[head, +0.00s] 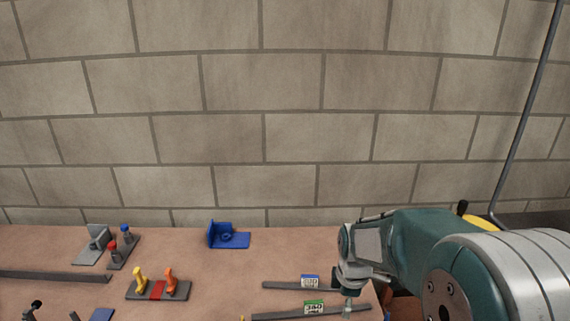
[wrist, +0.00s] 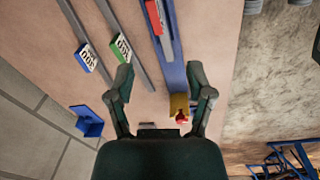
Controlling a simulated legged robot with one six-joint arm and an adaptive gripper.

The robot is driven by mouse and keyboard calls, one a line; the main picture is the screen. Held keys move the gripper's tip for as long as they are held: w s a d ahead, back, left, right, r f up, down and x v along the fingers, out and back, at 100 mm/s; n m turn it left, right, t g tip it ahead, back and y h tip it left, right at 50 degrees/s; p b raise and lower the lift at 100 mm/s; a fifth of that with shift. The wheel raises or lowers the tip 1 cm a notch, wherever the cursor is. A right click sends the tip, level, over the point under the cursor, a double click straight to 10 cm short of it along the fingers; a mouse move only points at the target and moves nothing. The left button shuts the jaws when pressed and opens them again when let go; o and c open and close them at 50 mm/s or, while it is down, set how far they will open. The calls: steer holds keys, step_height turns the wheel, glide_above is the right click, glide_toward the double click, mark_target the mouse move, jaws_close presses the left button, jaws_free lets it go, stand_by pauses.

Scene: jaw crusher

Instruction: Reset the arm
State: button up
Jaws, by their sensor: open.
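My gripper (wrist: 160,72) is open in the wrist view. Its two dark green fingers are spread apart, with nothing held between them. In the head view my arm reaches in from the lower right, and my gripper is mostly hidden by the arm or cut off at the bottom edge. A yellow block with a red part (wrist: 180,107) lies just inside the right finger in the wrist view. I cannot tell its distance from the finger.
Grey bars carry a blue tag (head: 310,281) and a green tag (head: 314,307). A blue bracket (head: 229,236) stands near the wall. A base with yellow and orange handles (head: 158,289) is at left. A thin grey rod (head: 526,110) rises at right. Bare tabletop (head: 185,250) lies between them.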

steer(key=s+r+m+t, duration=0.4)
steer(key=s+r+m, duration=1.1)
steer(key=s, duration=0.4)
steer(key=shift+m+t, duration=0.3)
steer(key=shift+t, duration=0.1)
